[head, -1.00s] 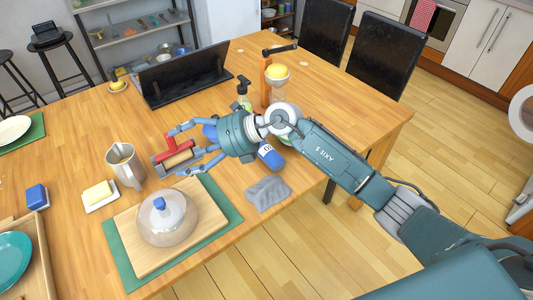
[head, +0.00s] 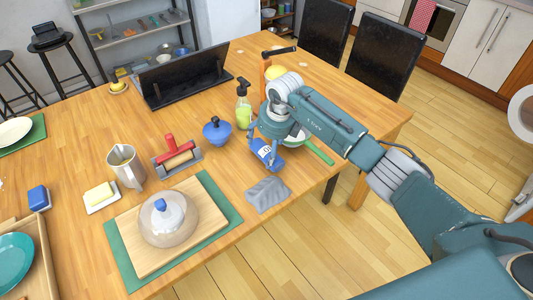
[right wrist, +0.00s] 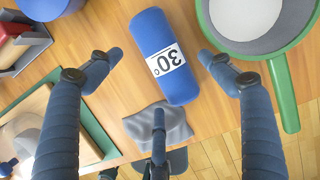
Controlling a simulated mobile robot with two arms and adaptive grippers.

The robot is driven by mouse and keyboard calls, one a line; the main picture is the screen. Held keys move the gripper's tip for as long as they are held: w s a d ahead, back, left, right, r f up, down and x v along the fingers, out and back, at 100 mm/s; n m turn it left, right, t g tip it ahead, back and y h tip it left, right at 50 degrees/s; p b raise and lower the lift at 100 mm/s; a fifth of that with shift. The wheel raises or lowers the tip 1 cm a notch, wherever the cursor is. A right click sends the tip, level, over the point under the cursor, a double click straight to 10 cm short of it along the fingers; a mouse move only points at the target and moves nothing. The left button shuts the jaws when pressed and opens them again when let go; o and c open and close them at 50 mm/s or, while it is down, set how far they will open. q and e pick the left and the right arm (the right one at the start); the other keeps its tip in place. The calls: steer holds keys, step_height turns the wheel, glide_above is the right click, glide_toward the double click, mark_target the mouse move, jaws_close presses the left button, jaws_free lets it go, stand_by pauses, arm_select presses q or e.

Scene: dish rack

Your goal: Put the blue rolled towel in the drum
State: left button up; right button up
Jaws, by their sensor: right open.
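The blue rolled towel (head: 265,153), a blue cylinder with a white "30°" label, lies on the table. It shows in full in the right wrist view (right wrist: 163,52). My right gripper (head: 264,150) is over it, fingers pointing down. My left gripper is not in view.
A green-handled pan (right wrist: 286,95) lies close to the right of the towel, and a grey folded cloth (head: 268,194) is in front.

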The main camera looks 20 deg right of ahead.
mark_target(264, 152)
steer(key=x, duration=0.4)
steer(key=shift+w+a+f+p, duration=0.1)
steer(key=shift+w+f+p, duration=0.05)
steer(key=shift+w+p, duration=0.15)
steer(key=c, duration=1.5)
steer(key=shift+o, duration=0.2)
